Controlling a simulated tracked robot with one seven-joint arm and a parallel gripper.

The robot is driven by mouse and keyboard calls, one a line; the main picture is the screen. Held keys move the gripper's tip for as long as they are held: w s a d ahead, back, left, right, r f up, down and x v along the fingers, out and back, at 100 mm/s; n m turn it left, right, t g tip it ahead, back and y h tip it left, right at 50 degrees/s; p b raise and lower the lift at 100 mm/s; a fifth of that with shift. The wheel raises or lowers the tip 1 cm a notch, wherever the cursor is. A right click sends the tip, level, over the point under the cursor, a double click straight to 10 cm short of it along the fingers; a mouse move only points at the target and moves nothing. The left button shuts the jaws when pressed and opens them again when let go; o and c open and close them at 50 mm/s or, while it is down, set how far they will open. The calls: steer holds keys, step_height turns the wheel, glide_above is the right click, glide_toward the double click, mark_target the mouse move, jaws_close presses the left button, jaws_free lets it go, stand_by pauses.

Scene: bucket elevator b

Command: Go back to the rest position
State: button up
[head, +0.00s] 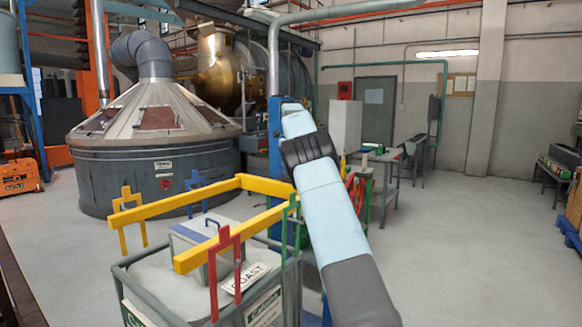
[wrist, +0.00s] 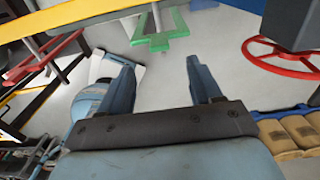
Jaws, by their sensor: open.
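My gripper (wrist: 160,75) is open in the wrist view, with two dark blue fingers apart and nothing between them. In the head view my arm reaches up and away from the lower right, and my fingers cannot be made out there. A green bracket-shaped piece (wrist: 162,38) lies beyond the fingertips in the wrist view, apart from them. A red handwheel (wrist: 262,62) is to the right of the fingers. A red bracket (wrist: 42,62) is to the left.
A bin (head: 284,300) with a yellow frame (head: 183,205) around a grey box (head: 190,243) stands left of my arm. A large cone-topped machine (head: 150,165) is behind it. A workbench (head: 385,165) stands behind my arm. The floor at right (head: 470,250) is clear. Tan sacks (wrist: 282,138) show at lower right.

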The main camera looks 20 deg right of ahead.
stand_by(0.3)
steer(key=s+a+r+n+t, duration=0.15)
steer(key=s+r+n, duration=0.25)
steer(key=s, duration=0.5)
steer(key=s+a+r+n+t+y, duration=0.1)
steer(key=s+a+r+n, duration=0.1)
steer(key=s+r+n, duration=0.5)
steer(key=s+a+r+n+t, duration=0.1)
steer(key=s+r+n, duration=0.1)
steer(key=s, duration=0.9)
steer(key=s+a+f+n, duration=0.3)
steer(key=s+f+n, duration=0.2)
steer(key=s, duration=0.5)
steer(key=s+a+f+n+t, duration=0.1)
steer(key=s+a+f+n, duration=0.2)
steer(key=s, duration=0.8)
steer(key=s+a+f+n+t, duration=0.1)
steer(key=s+a+f+n, duration=0.1)
steer(key=s+f+n, duration=0.4)
steer(key=s+n, duration=0.1)
steer(key=s, duration=0.3)
steer(key=shift+s+a+f+n+h, duration=0.25)
steer(key=shift+a+f+n+h, duration=0.15)
steer(key=shift+d, duration=0.1)
